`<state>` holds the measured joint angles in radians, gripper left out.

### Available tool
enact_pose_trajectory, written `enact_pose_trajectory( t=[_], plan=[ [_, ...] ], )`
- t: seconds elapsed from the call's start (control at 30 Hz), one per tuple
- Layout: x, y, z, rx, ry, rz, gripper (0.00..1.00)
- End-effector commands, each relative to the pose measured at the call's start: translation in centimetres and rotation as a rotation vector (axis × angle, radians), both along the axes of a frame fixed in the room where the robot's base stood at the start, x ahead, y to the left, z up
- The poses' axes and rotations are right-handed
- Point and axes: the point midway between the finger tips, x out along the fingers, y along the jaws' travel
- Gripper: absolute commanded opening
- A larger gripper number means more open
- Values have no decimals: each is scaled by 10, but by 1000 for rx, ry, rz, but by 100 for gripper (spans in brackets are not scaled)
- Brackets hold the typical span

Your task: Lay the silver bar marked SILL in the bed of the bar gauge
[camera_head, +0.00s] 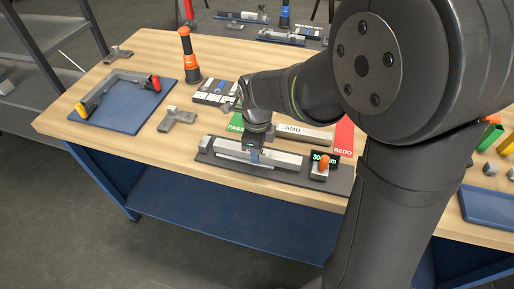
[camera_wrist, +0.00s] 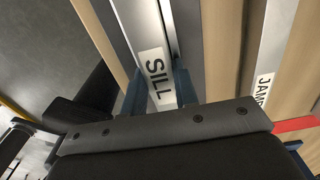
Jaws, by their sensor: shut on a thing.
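The silver bar marked SILL (camera_wrist: 152,48) runs between the two blue fingers of my gripper (camera_wrist: 160,88) in the wrist view, its white label just ahead of the palm. In the head view my gripper (camera_head: 255,153) points down over the bar gauge (camera_head: 335,184) and is shut on the bar. The gauge is a dark plate with a pale rail, a green-digit display (camera_head: 321,157) and an orange-knobbed clamp (camera_head: 323,163) at its right end. The bar is at the bed, along the rail; whether it touches the bed floor I cannot tell.
A bar marked JAMB (camera_head: 302,134) lies behind the gauge, between the green PASS mark (camera_head: 235,123) and red REDO mark (camera_head: 344,135). A blue tray (camera_head: 125,112) with a frame, an orange-black tool (camera_head: 189,58) and a grey clamp (camera_head: 177,119) are left. My arm covers the right.

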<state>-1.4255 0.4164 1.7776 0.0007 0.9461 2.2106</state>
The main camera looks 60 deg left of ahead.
Motion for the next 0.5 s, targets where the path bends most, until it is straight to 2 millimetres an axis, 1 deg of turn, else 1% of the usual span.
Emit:
enact_pose_trajectory(
  t=[0.17,0.2,0.3,0.5],
  plan=[
    [0,0,-3,0,0,0,1],
    [0,0,-2,1,0,0,35],
    [0,0,-2,0,0,0,52],
    [0,0,-2,0,0,0,52]
  ],
)
